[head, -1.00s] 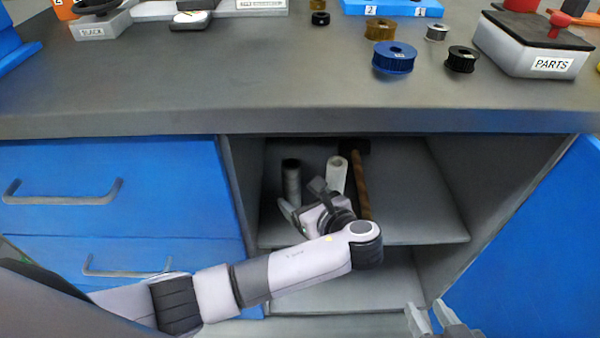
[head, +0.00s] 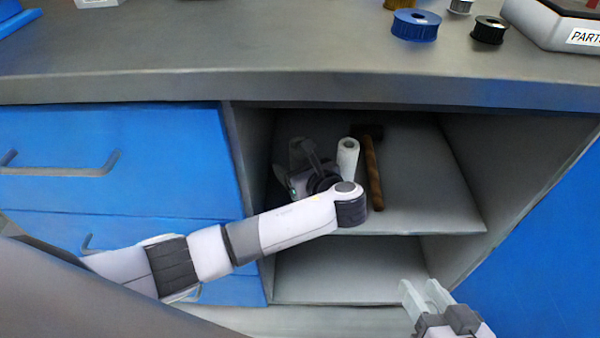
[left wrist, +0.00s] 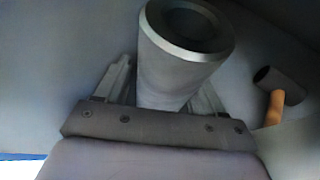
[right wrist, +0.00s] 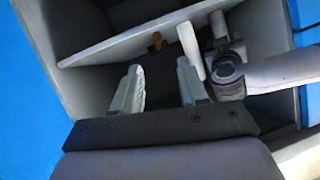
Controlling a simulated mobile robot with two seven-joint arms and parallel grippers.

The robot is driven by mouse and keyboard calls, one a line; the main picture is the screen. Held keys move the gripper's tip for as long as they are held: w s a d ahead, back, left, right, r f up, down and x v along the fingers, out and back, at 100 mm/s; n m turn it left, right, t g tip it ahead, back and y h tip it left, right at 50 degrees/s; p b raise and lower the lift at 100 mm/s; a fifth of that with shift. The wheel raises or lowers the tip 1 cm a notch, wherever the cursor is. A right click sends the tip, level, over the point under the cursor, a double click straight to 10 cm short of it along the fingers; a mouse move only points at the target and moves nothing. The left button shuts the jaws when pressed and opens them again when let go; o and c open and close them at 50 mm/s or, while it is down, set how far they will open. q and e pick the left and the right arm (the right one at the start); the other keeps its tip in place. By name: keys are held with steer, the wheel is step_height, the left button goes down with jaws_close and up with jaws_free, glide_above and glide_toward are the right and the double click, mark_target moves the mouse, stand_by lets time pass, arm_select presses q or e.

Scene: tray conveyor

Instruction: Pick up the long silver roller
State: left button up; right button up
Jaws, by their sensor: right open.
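A thick silver roller (left wrist: 170,70) with a hollow dark end stands between the fingers of my left gripper (left wrist: 160,95) in the left wrist view. One finger is on each side, and whether they press on it is unclear. My right gripper (head: 425,296) is open and empty in front of the cabinet, lower right.
A hammer (head: 373,170) with a wooden handle is right of the pale roller. The upper shelf (head: 430,205) is clear on its right. The cabinet's side walls and the worktop (head: 200,60) above bound the space.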

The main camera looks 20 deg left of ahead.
arm_select(q)
steer(key=c, duration=1)
steer(key=shift+c, duration=0.2)
